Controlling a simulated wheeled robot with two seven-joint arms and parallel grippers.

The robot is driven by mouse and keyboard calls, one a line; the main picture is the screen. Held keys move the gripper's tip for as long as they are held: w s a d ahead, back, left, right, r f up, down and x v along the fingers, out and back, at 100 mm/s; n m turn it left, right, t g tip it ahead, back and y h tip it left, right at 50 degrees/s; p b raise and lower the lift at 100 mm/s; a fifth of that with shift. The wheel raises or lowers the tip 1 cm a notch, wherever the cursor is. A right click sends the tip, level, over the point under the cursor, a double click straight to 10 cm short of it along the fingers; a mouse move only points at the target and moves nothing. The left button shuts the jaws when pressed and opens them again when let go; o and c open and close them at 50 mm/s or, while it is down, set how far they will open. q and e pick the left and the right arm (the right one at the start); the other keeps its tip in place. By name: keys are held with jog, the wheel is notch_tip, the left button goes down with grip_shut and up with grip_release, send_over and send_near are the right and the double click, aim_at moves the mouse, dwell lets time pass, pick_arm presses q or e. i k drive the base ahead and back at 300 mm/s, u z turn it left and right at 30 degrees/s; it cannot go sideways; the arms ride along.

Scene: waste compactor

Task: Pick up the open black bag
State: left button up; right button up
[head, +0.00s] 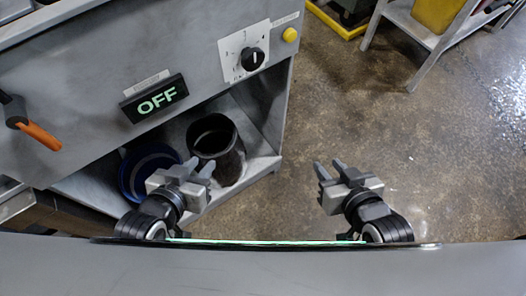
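An open black bag (218,143) stands upright inside the lower compartment of the grey machine, its dark round mouth facing up. My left gripper (200,168) is open, with its fingers in front of the bag in the picture and covering a bit of its lower left side. I cannot tell whether they touch it. Nothing shows between the fingers. My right gripper (330,170) is open and empty above the bare floor, to the right of the machine.
A blue round container (130,176) stands left of the bag, partly hidden by my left gripper. The machine's panel (200,65) has an OFF display (155,98), a black knob (252,59) and a yellow button (290,35). A shelf (430,35) stands upper right. The floor (400,140) is clear.

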aim_at(215, 136)
jog(key=z, duration=1)
jog(key=k, duration=0.6)
jog(key=u, duration=1.75)
jog(key=i, duration=0.45)
jog(key=z, duration=0.25)
